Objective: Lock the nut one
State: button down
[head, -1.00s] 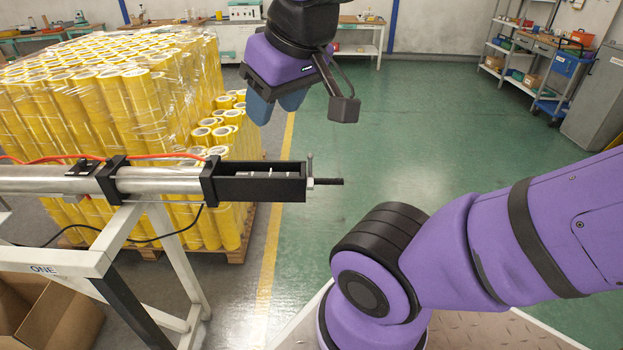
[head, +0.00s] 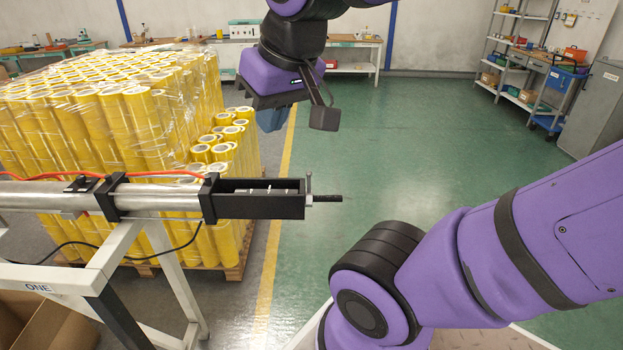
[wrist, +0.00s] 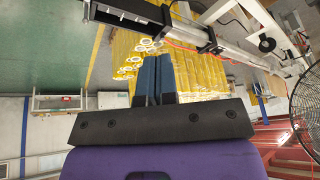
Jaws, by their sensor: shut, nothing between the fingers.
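The nut sits at the right end of the black bracket (head: 255,205) on the metal tube (head: 160,198), on a short dark threaded rod (head: 328,198) with a thin upright pin (head: 308,183). The stand below carries the label ONE (head: 38,287). My gripper (head: 270,117) is above and behind the bracket in the head view, apart from it. In the wrist view its two blue fingers (wrist: 154,78) are together and empty. The black bracket and tube (wrist: 180,25) show at the top of that view.
A pallet of yellow tape rolls (head: 130,110) stands behind the tube at left. A cardboard box (head: 45,325) lies below the stand. Shelves (head: 515,50) and a blue cart (head: 560,85) stand at back right. Green floor (head: 430,135) is open between.

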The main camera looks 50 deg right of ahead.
jog(key=w+d+f+m+g+y, duration=0.2)
jog(key=w+d+f+m+g, duration=0.2)
jog(key=w+d+m, duration=1.05)
jog(key=w+d+f+m+g+y, duration=0.1)
jog(key=w+d+f+m+g, duration=0.2)
jog(key=d+f+m, duration=1.1)
jog(key=w+d, duration=0.1)
jog(key=d, duration=0.2)
jog(key=shift+d+f+y, duration=0.15)
jog(key=shift+d+y, duration=0.15)
jog(key=shift+y, duration=0.1)
send_near(309, 190)
notch_tip(309, 190, down, 5)
jog(key=shift+s+a, duration=0.1)
jog(key=shift+a, duration=0.15)
